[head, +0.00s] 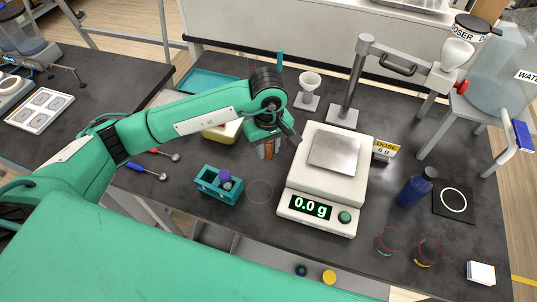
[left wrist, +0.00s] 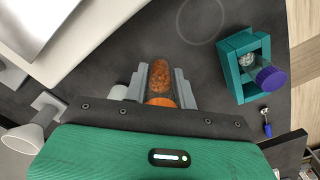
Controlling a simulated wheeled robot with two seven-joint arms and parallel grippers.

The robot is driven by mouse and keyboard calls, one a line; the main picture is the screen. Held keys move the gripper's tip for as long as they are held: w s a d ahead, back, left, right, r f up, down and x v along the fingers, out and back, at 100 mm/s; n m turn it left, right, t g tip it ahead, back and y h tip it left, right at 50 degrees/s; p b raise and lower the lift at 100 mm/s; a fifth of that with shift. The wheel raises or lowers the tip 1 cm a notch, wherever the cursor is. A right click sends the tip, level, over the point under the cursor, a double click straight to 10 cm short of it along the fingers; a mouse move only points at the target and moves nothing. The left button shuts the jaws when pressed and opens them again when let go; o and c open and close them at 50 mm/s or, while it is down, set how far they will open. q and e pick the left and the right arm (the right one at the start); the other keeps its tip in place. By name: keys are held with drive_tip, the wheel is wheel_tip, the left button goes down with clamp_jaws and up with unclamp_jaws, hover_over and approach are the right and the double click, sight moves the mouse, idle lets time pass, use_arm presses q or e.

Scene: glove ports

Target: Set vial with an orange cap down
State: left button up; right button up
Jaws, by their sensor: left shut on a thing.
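My left gripper (head: 267,148) is over the dark bench, left of the white scale. It is shut on the vial with an orange cap (left wrist: 160,74), which holds orange-brown contents. In the left wrist view the vial sits between the two grey fingers (left wrist: 160,88), its orange cap (left wrist: 160,101) toward the palm. In the head view the arm mostly hides it; its height above the bench is hard to tell. A thin ring mark (head: 260,192) lies bare on the bench in front of the gripper. My right gripper is not in view.
A teal rack (head: 209,189) holding a purple-capped vial (head: 225,177) stands left of the ring. The scale (head: 297,203) reads 0.0 g. A white funnel on a stand (head: 308,92) is behind. A blue bottle (head: 413,190) stands at the right. Spoons (head: 148,170) lie at the left.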

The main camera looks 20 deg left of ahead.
sight(269, 158)
use_arm(q)
drive_tip(key=shift+f, duration=1.15)
wheel_tip(269, 158, down, 3)
drive_tip(key=shift+f+p, duration=0.1)
drive_tip(key=shift+p, duration=0.6)
drive_tip(key=shift+f, duration=0.1)
drive_tip(key=shift+f+b, duration=0.25)
drive_tip(key=shift+b, duration=0.1)
drive_tip(key=o, duration=1)
drive_tip(key=shift+r, duration=0.1)
drive_tip(key=shift+o, duration=0.2)
drive_tip(key=shift+r+p, duration=0.15)
drive_tip(key=shift+p, duration=0.15)
drive_tip(key=shift+w+r, duration=0.1)
drive_tip(key=shift+r, duration=0.15)
wheel_tip(269, 158, up, 10)
drive_tip(key=b, duration=0.4)
drive_tip(key=shift+d+r, duration=0.1)
drive_tip(key=shift+r, duration=0.65)
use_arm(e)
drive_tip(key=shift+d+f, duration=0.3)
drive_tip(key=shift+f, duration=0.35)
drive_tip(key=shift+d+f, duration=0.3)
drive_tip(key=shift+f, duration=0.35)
use_arm(q)
drive_tip(key=shift+f, duration=0.1)
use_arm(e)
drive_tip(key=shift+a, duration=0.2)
